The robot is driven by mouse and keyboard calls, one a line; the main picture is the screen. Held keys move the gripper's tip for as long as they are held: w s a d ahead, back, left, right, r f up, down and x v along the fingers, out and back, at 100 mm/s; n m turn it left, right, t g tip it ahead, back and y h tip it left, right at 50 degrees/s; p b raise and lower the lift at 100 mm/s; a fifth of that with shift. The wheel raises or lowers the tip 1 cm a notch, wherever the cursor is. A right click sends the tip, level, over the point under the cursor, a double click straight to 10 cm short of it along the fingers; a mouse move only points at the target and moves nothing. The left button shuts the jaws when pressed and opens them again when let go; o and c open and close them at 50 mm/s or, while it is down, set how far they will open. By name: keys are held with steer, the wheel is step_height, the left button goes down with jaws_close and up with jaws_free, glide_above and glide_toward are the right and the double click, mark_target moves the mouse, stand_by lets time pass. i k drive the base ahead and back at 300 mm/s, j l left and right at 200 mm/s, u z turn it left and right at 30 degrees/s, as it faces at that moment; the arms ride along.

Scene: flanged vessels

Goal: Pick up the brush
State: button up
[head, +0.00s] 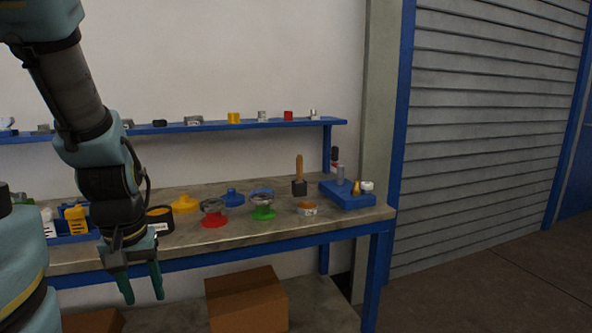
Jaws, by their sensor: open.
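What looks like the brush (299,178) stands upright on the workbench in the head view, with a tan handle up and a dark, wider lower end. It is left of a blue block holder. My gripper (142,289) points down with its two greenish fingers apart and empty. It hangs in front of the bench's front edge, well to the left of the brush and nearer to me. Nothing hides the brush.
The blue holder (347,197) bears several small items, close right of the brush. Flanged pieces, red (214,220) and green (263,213), stand left of it. A blue shelf (220,126) runs behind. A cardboard box (246,300) sits below the bench.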

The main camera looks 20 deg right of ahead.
mark_target(298, 159)
steer(key=i+l+u, duration=0.2)
steer(key=l+u, duration=0.25)
steer(key=l, duration=0.5)
steer(key=l+u, duration=0.4)
steer(key=l, duration=0.55)
steer(key=l+u, duration=0.45)
steer(key=l, duration=0.6)
